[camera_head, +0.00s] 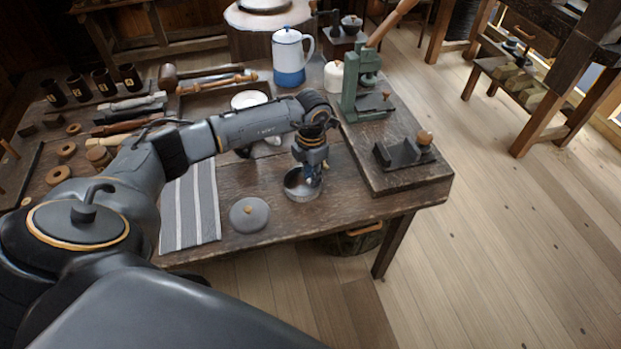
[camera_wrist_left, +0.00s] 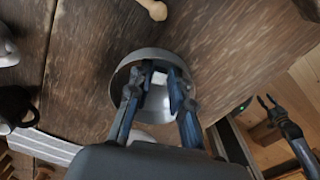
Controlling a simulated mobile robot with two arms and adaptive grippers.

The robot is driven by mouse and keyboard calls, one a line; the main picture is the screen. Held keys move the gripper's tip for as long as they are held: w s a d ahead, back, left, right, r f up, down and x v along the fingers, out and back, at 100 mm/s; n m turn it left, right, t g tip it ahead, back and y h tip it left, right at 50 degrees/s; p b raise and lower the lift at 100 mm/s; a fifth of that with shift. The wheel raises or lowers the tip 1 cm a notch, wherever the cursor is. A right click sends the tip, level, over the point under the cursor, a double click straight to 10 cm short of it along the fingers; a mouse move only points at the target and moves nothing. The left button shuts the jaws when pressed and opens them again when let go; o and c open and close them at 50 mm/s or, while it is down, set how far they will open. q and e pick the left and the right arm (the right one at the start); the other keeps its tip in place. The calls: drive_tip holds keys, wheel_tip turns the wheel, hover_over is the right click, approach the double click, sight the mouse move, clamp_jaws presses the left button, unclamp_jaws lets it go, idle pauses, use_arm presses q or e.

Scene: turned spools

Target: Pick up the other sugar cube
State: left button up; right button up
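A round metal bowl (camera_head: 301,186) stands near the table's front edge. It also shows in the left wrist view (camera_wrist_left: 124,76). A small white sugar cube (camera_wrist_left: 159,78) lies inside it, between my left fingers. My left gripper (camera_head: 311,180) points down into the bowl; in the left wrist view its two fingers (camera_wrist_left: 161,72) are apart on either side of the cube. I see no clear grip on it. My right gripper (camera_wrist_left: 267,99) shows at the right of the left wrist view, over the floor, with its fingers apart and empty.
A grey lid with a small knob (camera_head: 249,215) lies left of the bowl. A striped cloth (camera_head: 190,210) is further left. A raised board with a green press (camera_head: 362,85) and a dark clamp (camera_head: 404,152) stands to the right. A white and blue pot (camera_head: 288,58) stands behind.

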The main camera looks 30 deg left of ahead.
use_arm(q)
drive_tip(key=c, duration=0.3)
drive_tip(key=shift+c, duration=0.2)
drive_tip(key=shift+r, duration=0.1)
